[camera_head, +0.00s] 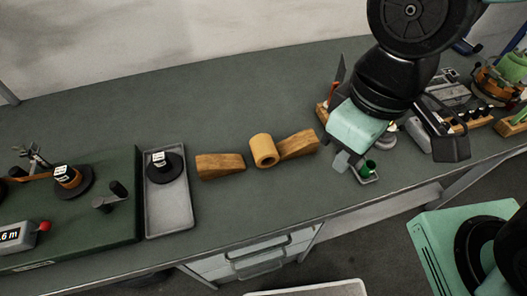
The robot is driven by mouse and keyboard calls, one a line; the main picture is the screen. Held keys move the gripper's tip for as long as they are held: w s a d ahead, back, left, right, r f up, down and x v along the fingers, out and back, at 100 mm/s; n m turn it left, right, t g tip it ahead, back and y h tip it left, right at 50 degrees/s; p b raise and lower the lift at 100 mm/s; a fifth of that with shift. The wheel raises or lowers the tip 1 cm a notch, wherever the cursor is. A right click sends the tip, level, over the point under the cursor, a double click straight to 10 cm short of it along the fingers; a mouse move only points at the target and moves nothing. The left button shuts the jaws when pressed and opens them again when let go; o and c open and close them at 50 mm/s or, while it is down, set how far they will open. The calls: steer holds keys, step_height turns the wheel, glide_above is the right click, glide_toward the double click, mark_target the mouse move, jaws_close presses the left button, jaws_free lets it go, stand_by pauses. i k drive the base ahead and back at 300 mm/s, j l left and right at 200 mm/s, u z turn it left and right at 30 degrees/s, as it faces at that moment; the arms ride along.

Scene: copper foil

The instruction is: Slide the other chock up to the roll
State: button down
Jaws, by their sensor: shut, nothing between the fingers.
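A yellow-orange roll (263,151) with a hole in its end lies on the grey-green bench top. One wooden chock (299,144) is at its right side, close against it or touching. The other wooden chock (220,166) lies to the left, with a strip of bare bench between it and the roll. My gripper (342,163) is to the right of the right chock, near the bench's front edge. Its fingers are shut and hold nothing; the mint-coloured hand hides part of the bench behind it.
A grey tray (167,222) with a black-based spool (162,165) stands left of the left chock. A green board (110,238) with fittings is further left. A small tray with a green item (370,167) lies beside my gripper. Tools crowd the right; bench behind the chocks is clear.

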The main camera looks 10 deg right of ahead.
mark_target(210, 167)
steer(key=j+u, duration=0.4)
steer(key=j, duration=1.4)
